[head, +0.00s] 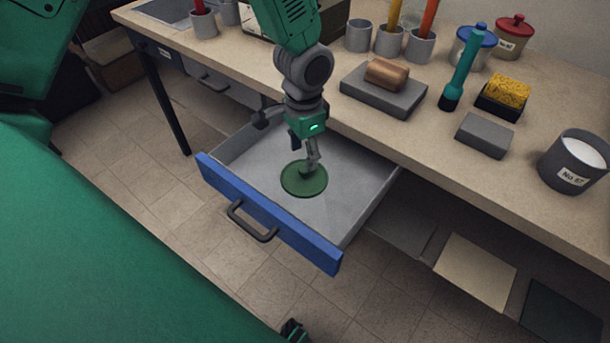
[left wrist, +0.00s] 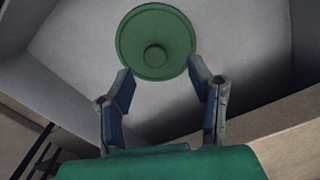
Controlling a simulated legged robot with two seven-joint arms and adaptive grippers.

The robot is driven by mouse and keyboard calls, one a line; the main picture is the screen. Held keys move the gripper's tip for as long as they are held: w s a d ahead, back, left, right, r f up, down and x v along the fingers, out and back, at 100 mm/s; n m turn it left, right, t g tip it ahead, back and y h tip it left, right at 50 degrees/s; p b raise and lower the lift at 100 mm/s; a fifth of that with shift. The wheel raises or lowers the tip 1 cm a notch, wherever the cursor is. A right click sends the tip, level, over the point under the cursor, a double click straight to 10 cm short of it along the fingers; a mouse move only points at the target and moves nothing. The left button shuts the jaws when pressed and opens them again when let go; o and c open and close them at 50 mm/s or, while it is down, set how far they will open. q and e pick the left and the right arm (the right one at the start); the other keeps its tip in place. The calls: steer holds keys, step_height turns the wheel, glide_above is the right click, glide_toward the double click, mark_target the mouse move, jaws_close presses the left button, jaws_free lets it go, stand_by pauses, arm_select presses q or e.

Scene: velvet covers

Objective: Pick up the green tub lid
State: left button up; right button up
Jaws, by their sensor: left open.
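The green tub lid (head: 304,181) is a round disc with a small knob. It lies in an open drawer (head: 364,181) with a blue front. My left gripper (head: 306,164) is over the drawer, just above the lid, pointing down and hiding part of it. In the left wrist view the lid (left wrist: 155,42) shows with its knob up, ahead of my left fingertips (left wrist: 160,75). Those fingers are apart with nothing between them. My right gripper cannot be made out; a dark piece at the bottom edge of the head view is unclear.
The workbench (head: 330,110) runs behind the drawer. On it are a grey block with a copper-coloured roll (head: 386,74), a teal-handled tool (head: 463,67), a yellow sponge (head: 506,93), a grey tub (head: 574,160) and several cups. The drawer handle (head: 250,221) sticks out in front.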

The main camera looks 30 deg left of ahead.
mark_target(304, 168)
arm_select(q)
steer(key=f, duration=0.3)
steer(key=f+b, duration=0.1)
steer(key=f, duration=0.1)
steer(key=shift+s+d+f, duration=0.1)
steer(key=shift+s+d, duration=0.05)
steer(key=shift+d, duration=0.1)
jaws_close()
